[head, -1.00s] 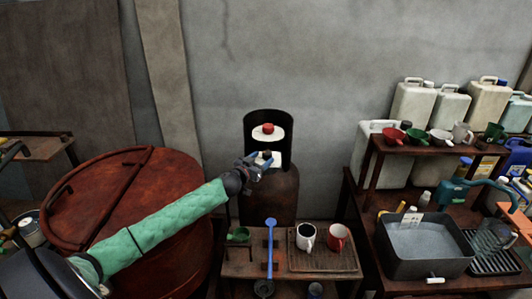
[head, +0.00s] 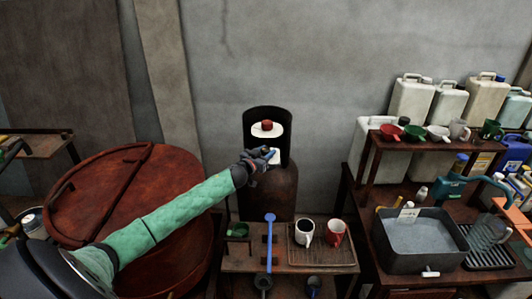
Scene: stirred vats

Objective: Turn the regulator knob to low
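The red regulator knob (head: 267,125) sits on top of a white regulator body (head: 260,133), inside the dark open collar (head: 283,115) of a rusty gas cylinder (head: 272,192). My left gripper (head: 271,153) reaches in from the left on its green-sleeved arm. Its fingertips are in front of the cylinder's neck, below the knob in the picture and apart from it. The gripper hides part of the white piece below the regulator. The fingers are too small to tell whether they are open or shut. My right gripper is not in view.
A big rusty vat lid (head: 125,195) lies under my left arm. A grey basin (head: 420,245) stands at right.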

